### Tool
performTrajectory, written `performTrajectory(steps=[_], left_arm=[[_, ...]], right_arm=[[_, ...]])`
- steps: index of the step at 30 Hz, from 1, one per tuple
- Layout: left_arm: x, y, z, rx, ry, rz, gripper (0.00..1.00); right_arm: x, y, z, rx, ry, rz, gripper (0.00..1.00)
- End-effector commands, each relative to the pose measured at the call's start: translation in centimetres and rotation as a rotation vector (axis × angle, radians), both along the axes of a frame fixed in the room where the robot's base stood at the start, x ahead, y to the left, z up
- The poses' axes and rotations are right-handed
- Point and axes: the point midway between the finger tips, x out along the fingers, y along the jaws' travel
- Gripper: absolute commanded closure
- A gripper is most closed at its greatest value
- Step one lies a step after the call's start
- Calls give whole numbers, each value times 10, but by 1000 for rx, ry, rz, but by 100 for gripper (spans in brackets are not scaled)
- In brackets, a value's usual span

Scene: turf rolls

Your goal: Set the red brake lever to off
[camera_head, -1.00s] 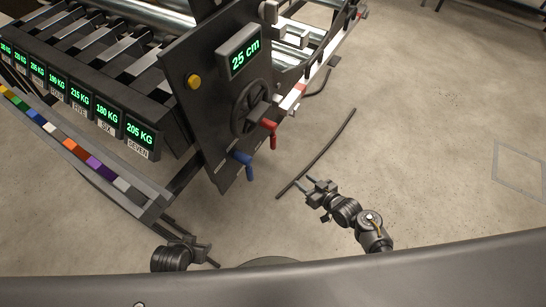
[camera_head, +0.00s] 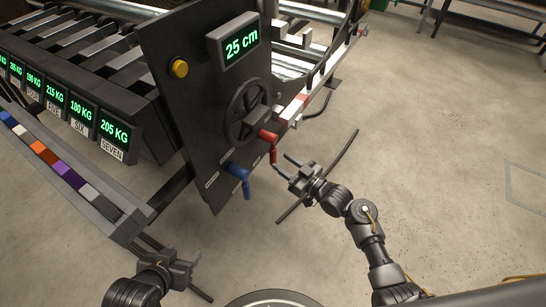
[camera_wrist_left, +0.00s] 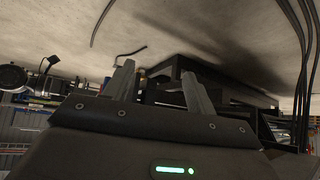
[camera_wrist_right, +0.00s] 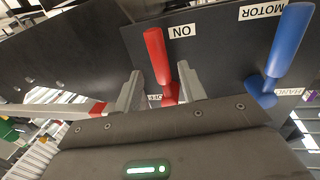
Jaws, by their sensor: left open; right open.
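The red brake lever (camera_head: 271,147) is on the dark control panel (camera_head: 196,94), below the black handwheel, and its handle hangs downward. In the right wrist view the red lever (camera_wrist_right: 157,60) stands between the two fingers, next to a label reading "ON"; a second label is partly hidden. My right gripper (camera_head: 282,166) is open, its fingertips close to the lever; I cannot tell whether they touch it. My left gripper (camera_head: 197,264) is open and empty, low in front of the machine; its fingers show in the left wrist view (camera_wrist_left: 155,85).
A blue lever (camera_head: 239,175) sits left of the red one, beside it in the right wrist view (camera_wrist_right: 286,50). The panel also has a handwheel (camera_head: 236,112), a yellow button (camera_head: 179,68) and a "25 cm" display (camera_head: 240,44). Open floor lies to the right.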

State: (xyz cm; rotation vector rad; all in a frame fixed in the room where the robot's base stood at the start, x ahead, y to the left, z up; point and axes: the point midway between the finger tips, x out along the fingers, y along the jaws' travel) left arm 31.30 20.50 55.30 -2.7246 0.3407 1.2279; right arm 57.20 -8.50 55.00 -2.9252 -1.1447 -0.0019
Motion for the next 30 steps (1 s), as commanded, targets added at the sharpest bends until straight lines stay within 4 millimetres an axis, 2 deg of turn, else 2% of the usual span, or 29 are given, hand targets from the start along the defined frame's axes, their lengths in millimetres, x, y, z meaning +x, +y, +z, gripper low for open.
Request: performTrajectory(steps=[3, 9, 21, 30], left_arm=[[12, -10, 7, -26, -88, -24, 44], [24, -23, 20, -60, -198, -54, 44], [28, -28, 26, -72, -237, -65, 44], [28, -28, 26, -73, -235, -66, 44]], right_arm=[[17, 15, -2, 1, 1, -1, 59], [34, 32, -1, 1, 1, 0, 59], [40, 37, -1, -1, 1, 0, 59], [39, 37, -1, -1, 2, 0, 97]])
